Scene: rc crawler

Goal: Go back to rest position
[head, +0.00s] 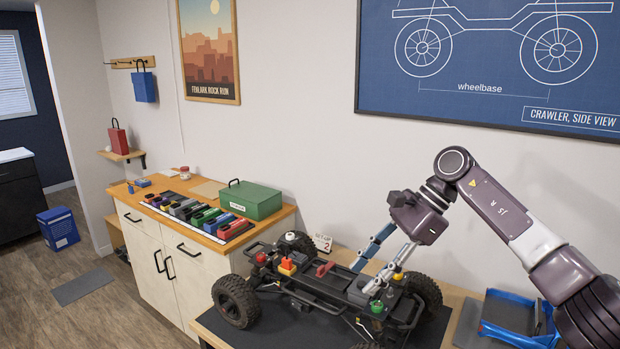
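My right gripper (363,279) reaches down from the right over the RC crawler chassis (322,297). Its two fingers are spread apart, with nothing visible held between them. Whether the fingertips touch the crawler I cannot tell. The crawler has big black tires and carries small red, yellow, orange and green parts. My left gripper is not in view.
The crawler stands on a dark mat (262,335) on a wooden table. A blue tray (515,318) lies at the right, close to my arm. A cabinet at the left holds a green box (250,200) and a row of coloured bins (196,214).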

